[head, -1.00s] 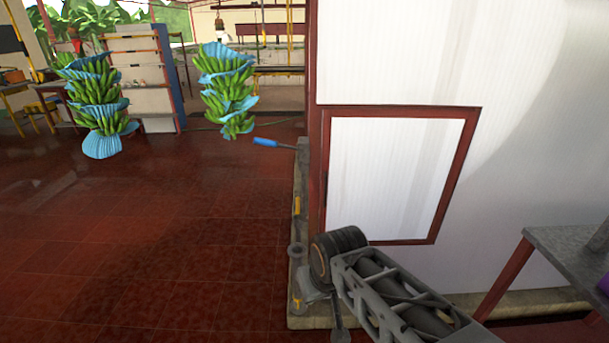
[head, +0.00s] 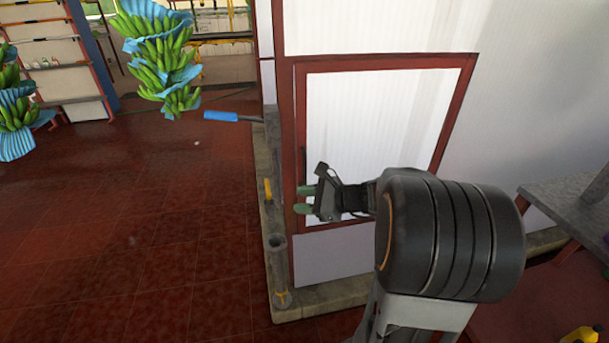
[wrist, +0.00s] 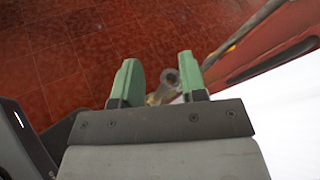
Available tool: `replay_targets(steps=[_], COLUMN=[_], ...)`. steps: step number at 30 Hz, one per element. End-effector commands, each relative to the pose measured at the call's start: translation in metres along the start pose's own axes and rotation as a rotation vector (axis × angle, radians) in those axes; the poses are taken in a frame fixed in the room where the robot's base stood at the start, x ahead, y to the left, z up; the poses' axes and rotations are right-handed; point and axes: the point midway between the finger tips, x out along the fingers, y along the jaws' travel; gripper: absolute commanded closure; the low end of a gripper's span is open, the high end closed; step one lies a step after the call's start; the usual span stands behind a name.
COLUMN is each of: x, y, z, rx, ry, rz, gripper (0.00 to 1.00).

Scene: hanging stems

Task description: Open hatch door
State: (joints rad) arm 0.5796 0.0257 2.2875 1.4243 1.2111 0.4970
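The hatch door (head: 375,115) is a white panel with a red-brown frame, set low in the white wall in the head view. It looks closed. A dark upright handle (head: 301,165) sits on its left frame edge. My gripper (head: 305,199) is in front of the lower left of the door, close to the frame, with its green fingertips pointing left. In the wrist view my gripper (wrist: 160,80) is open, with nothing held between the fingers. The red door frame (wrist: 245,65) runs along the right there, with a long dark slot or bar on it. Contact cannot be told.
A grey post (head: 279,262) stands on the concrete kerb left of the door. A blue-handled lever (head: 222,116) sticks out left above it. Banana bunches (head: 160,55) hang at upper left. A grey table (head: 560,205) stands at right. The tiled floor (head: 150,240) at left is clear.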

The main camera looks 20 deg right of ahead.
Motion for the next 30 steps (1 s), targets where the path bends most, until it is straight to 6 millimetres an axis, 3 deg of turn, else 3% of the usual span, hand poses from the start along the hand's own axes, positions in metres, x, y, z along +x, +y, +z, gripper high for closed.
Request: replay_targets(steps=[1, 6, 9, 13, 30], x=[-0.005, -0.033, -0.045, -0.048, 0.037], y=[-0.016, -0.063, -0.078, -0.090, -0.141], z=[-0.021, -0.056, -0.068, -0.074, -0.061], rx=[0.103, 0.342, 0.413, 0.454, 0.459], ry=[-0.039, -0.172, -0.222, -0.254, -0.258], rz=[-0.091, -0.337, -0.422, -0.473, -0.478], gripper=[0.61, 0.61, 0.61, 0.61, 0.61])
